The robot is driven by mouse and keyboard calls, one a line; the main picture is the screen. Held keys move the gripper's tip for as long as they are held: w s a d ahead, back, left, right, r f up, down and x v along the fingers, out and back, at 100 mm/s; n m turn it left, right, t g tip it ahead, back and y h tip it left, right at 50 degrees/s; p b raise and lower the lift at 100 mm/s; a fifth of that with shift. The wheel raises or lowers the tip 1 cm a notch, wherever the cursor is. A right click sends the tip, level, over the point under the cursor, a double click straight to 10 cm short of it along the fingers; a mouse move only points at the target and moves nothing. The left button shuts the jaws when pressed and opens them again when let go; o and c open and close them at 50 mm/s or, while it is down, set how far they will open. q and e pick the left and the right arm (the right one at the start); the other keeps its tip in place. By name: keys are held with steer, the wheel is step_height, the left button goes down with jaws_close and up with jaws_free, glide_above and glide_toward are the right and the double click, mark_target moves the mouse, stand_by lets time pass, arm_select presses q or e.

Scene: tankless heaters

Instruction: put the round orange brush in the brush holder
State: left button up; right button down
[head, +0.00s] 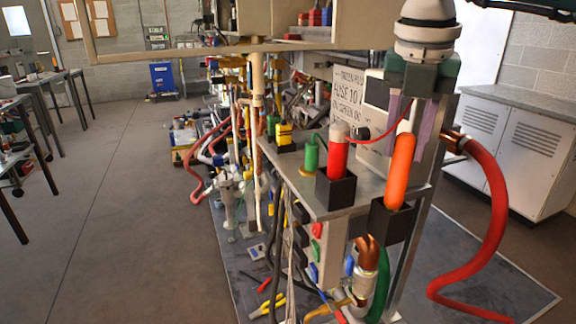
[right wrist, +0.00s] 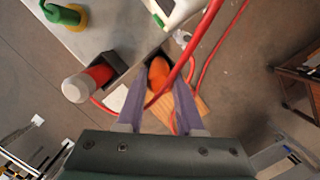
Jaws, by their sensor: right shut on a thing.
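The round orange brush (head: 402,160) stands nearly upright, tilted slightly, in the head view. Its lower end appears to be inside the mouth of a black square brush holder (head: 389,222) at the shelf's right edge; how deep it sits is hidden. My right gripper (head: 408,128) comes down from above, its purple fingers at the brush's upper part. In the right wrist view the orange brush (right wrist: 158,72) lies between the fingertips (right wrist: 158,92), with the dark holder (right wrist: 172,46) beyond. The right gripper is shut on the brush. My left gripper is not in view.
A red brush with a grey top (head: 337,155) stands in another black holder (head: 335,190) to the left. A green object (head: 310,155) is beside it on the grey shelf. A thin red cable (right wrist: 187,60) crosses near the fingers. A thick red hose (head: 494,210) hangs at right.

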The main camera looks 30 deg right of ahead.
mark_target(393, 205)
step_height(393, 205, down, 4)
steer(key=shift+r+b, duration=0.1)
steer(key=shift+b, duration=1.15)
steer(key=shift+r, duration=0.15)
steer(key=c, duration=0.5)
jaws_free()
steer(key=shift+c, duration=0.2)
